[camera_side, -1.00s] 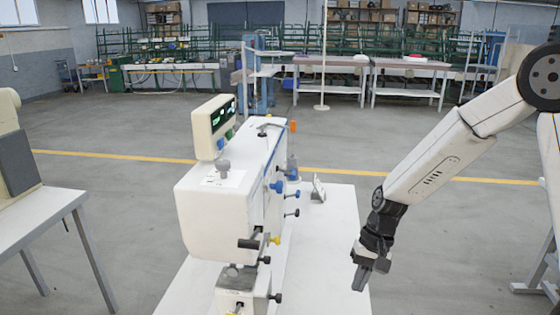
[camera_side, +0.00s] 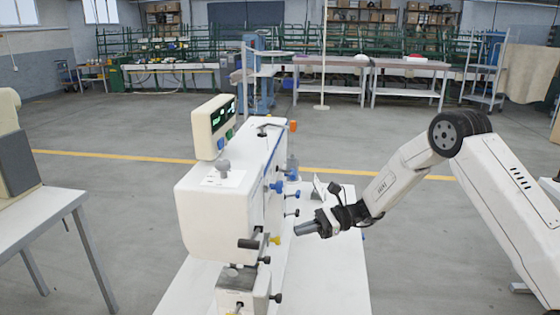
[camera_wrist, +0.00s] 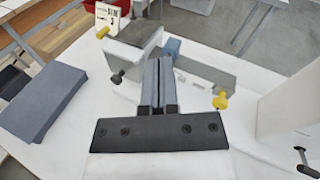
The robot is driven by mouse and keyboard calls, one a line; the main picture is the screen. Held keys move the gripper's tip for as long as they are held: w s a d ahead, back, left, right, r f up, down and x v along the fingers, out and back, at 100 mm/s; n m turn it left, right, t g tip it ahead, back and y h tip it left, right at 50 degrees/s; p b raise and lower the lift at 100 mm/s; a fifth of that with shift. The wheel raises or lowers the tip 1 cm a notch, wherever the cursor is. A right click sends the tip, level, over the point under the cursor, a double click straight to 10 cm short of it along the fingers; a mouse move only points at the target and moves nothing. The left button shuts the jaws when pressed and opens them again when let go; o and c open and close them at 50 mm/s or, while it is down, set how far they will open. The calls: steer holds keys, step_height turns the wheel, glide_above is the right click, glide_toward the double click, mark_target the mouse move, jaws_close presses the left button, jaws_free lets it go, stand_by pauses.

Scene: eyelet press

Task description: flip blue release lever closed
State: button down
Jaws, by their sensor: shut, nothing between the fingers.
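The white eyelet press (camera_side: 215,215) stands on a white table. A blue lever knob (camera_side: 277,186) sticks out of its right face, and I cannot tell from this view whether it is open or closed. My gripper (camera_side: 297,230) is shut and empty, pointing left at the press, lower than the blue knob and apart from it. In the wrist view my shut fingers (camera_wrist: 159,62) point at a blue part (camera_wrist: 173,46) just beyond their tips. It may be the lever; its lower end is partly hidden by the fingers.
A yellow knob (camera_side: 275,240) and dark knobs (camera_side: 276,298) stick out of the press near my gripper. In the wrist view a yellow knob (camera_wrist: 220,101) is right of the fingers and a grey slab (camera_wrist: 42,100) lies left. The white tabletop (camera_side: 335,275) is clear below my gripper.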

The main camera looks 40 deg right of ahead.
steer(key=w+d+m+t+y, duration=0.2)
steer(key=w+d+m+t, duration=0.1)
steer(key=w+d+t, duration=0.15)
steer(key=m+t, duration=0.4)
steer(key=t, duration=0.3)
glide_toward(286, 172)
step_height(286, 172, down, 3)
steer(key=d, duration=0.2)
steer(key=shift+s+r, duration=0.2)
steer(key=shift+s, duration=0.1)
steer(key=shift+w+a+r, duration=0.1)
steer(key=shift+x, duration=4.85)
steer(key=shift+w+a, duration=0.1)
